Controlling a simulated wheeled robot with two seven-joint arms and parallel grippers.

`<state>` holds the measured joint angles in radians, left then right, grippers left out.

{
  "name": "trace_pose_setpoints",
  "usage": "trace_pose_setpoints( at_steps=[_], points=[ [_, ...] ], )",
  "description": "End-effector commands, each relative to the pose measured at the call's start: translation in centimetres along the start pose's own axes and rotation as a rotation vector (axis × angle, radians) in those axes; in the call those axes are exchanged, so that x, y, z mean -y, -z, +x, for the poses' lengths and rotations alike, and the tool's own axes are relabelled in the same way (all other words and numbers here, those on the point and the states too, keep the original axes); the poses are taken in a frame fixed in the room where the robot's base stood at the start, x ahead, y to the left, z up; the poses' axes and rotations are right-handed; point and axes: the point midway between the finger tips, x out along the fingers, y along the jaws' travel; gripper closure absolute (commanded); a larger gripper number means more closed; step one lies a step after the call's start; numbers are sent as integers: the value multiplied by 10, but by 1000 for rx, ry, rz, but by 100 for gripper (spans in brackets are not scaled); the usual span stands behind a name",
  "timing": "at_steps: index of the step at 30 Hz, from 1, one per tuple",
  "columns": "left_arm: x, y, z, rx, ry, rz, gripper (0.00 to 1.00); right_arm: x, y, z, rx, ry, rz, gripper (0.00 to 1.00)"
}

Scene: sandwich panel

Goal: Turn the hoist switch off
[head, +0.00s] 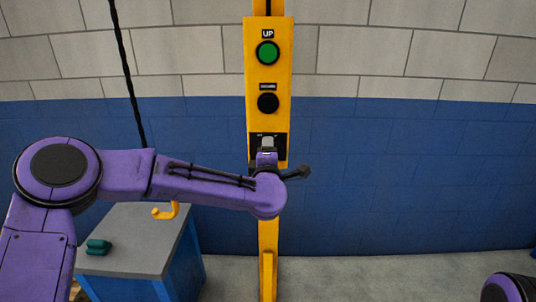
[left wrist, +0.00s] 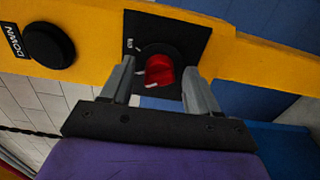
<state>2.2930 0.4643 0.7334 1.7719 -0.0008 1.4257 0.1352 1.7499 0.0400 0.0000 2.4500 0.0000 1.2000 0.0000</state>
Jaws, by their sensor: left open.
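The hoist switch is a red rotary knob (left wrist: 159,70) with a pale mark on a black square plate (left wrist: 195,40). The plate shows in the head view low on the yellow panel (head: 283,60), where my gripper hides the knob. My left gripper (head: 267,142) is in front of the plate. In the left wrist view my left gripper (left wrist: 156,78) is open, with one grey finger on each side of the knob. I cannot tell whether either finger touches it. My right gripper is out of view.
A green UP button (head: 267,52) and a black button (head: 268,103) sit above the switch; the black one reads DOWN in the wrist view. A grey-topped blue cabinet (head: 135,260) stands lower left, with a green object (head: 98,247) on it.

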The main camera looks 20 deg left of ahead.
Motion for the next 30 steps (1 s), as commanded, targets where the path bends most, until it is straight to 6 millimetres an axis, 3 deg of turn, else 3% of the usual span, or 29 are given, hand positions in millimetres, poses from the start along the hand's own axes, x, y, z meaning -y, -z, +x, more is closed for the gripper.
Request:
trace_pose_setpoints(
  at_steps=[5,12,17,30],
  points=[
    [1,-1,-14,4,-1,1,40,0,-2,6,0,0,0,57],
    [2,0,-72,4,-3,0,40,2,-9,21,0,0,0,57],
    [1,0,-98,2,-1,0,40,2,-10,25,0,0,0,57],
    [1,-5,-106,27,2,27,40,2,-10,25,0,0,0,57]
  ],
)
